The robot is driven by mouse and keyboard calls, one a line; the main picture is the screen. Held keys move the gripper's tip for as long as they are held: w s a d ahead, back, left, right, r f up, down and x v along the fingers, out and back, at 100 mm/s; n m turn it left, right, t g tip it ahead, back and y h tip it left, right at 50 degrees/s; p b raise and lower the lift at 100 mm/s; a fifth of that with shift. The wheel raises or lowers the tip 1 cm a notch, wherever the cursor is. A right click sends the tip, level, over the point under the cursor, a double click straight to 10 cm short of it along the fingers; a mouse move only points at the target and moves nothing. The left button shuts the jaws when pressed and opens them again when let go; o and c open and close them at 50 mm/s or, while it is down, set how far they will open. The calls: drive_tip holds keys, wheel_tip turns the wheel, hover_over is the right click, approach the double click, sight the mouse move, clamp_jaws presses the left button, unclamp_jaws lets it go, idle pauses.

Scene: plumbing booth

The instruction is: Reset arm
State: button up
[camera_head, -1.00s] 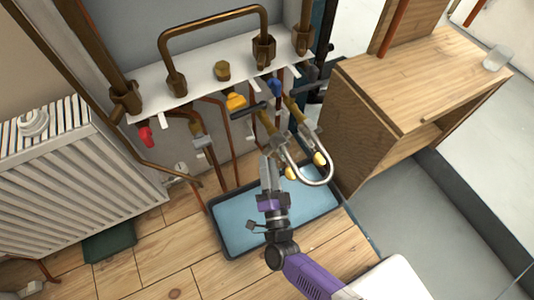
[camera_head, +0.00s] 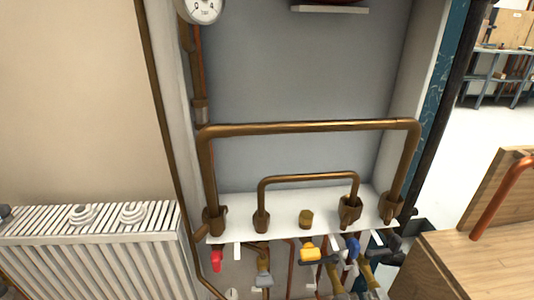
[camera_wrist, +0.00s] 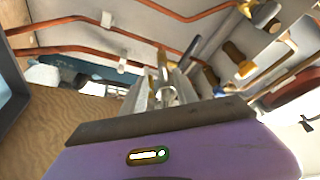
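My gripper (camera_wrist: 163,88) shows in the wrist view, its pale fingers pointing up the picture beyond my purple wrist housing, near the pipes. The finger gap is too unclear to tell whether it is open or shut, and I see no object clearly held. In the head view my arm and gripper are out of frame. A white manifold shelf (camera_head: 285,222) carries two bronze pipe loops, the large one (camera_head: 310,127) behind the small one (camera_head: 308,179). Red (camera_head: 216,261), yellow (camera_head: 309,254) and blue (camera_head: 352,250) valve handles hang below the shelf.
A white radiator (camera_head: 90,245) stands at the left. A wooden cabinet (camera_head: 470,265) stands at the right with a copper pipe (camera_head: 502,196) above its top. A pressure gauge (camera_head: 202,8) is at the top. Copper pipes (camera_wrist: 90,50) cross the wrist view close to my gripper.

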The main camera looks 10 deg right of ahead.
drive_tip(key=s+a+r+n+y, duration=0.2)
drive_tip(key=a+r+n+y, duration=0.3)
drive_tip(key=r+n, duration=0.15)
drive_tip(key=s+d+r+n+g, duration=0.1)
drive_tip(key=s+d+r+n, duration=0.2)
drive_tip(key=s+r, duration=0.35)
drive_tip(key=s+d+r+n+g+y, duration=0.1)
drive_tip(key=s+d+r+n+g, duration=0.15)
drive_tip(key=s, duration=0.75)
drive_tip(key=s+d+r+n+g, duration=0.1)
drive_tip(key=s+d+r+n, duration=0.2)
drive_tip(key=s+r, duration=0.4)
wheel_tip(320, 180, up, 33)
drive_tip(key=p, duration=3.4)
drive_tip(key=shift+s+a+f, duration=0.15)
drive_tip(key=shift+s, duration=0.3)
